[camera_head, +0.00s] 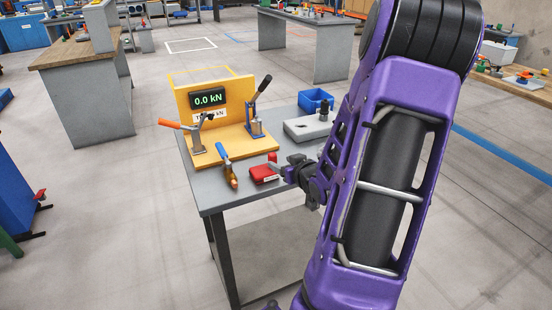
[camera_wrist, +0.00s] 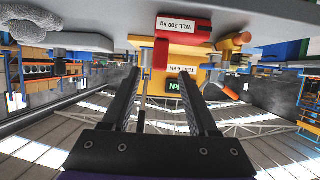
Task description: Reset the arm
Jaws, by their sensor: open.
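My gripper (camera_head: 288,173) is at the front right of the grey bench (camera_head: 228,194), beside the red block (camera_head: 263,175). The purple arm is mine and extends across the right of the head view. In the wrist view, which is upside down, the two black fingers of my gripper (camera_wrist: 161,78) stand apart with nothing held between them. Beyond them are the red block (camera_wrist: 185,27), with a "WLL 300 kg" label, and the yellow fixture (camera_wrist: 205,72). Contact between gripper and red block cannot be told.
The yellow fixture (camera_head: 232,84) carries a display (camera_head: 208,99) reading 0.0 kN, an orange-handled clamp (camera_head: 197,130) and a black-handled lever (camera_head: 257,115). A blue-handled tool (camera_head: 228,167), a grey block (camera_head: 305,128) and a blue bin (camera_head: 316,101) are on the bench. Open floor lies left.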

